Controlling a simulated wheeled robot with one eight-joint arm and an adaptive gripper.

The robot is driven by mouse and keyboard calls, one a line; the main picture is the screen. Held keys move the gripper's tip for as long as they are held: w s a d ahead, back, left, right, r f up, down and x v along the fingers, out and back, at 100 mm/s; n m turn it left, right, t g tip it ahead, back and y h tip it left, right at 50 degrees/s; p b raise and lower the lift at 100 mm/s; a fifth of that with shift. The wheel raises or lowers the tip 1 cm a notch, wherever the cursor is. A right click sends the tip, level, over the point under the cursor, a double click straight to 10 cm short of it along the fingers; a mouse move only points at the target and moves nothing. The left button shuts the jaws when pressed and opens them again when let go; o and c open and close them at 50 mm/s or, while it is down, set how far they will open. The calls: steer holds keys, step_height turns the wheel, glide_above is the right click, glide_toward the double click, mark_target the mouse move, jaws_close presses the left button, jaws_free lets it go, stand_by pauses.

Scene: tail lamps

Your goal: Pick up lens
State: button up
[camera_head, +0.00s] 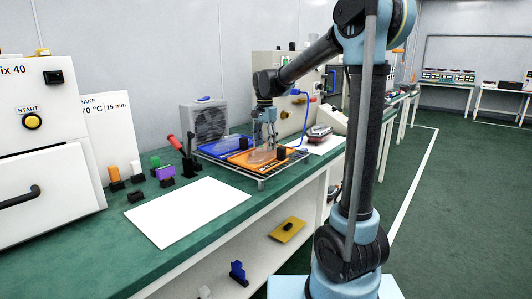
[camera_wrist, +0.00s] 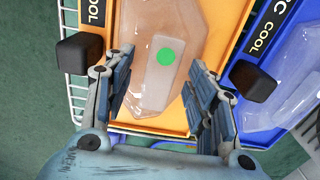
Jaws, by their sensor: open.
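A clear, angular lens (camera_wrist: 192,28) lies in the orange tray (camera_wrist: 235,38), which is labelled COOL. A paler rectangle with a green dot (camera_wrist: 166,56) shows on the lens. In the wrist view my gripper (camera_wrist: 160,70) is open, with one finger on each side of the lens's near, narrower part and nothing held between them. I cannot tell whether the fingers touch the lens. In the head view my gripper (camera_head: 266,143) points down over the orange tray (camera_head: 240,158), and the lens is hard to make out.
A blue tray (camera_head: 221,147) with another clear piece lies beside the orange one on a wire rack (camera_head: 262,184). Black blocks (camera_wrist: 80,52) sit at the tray edges. A white sheet (camera_head: 188,211) lies on the green bench. A fan unit (camera_head: 205,121) stands behind.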

steer(key=shift+f, duration=0.25)
stand_by(0.4)
steer(key=c, duration=1.2)
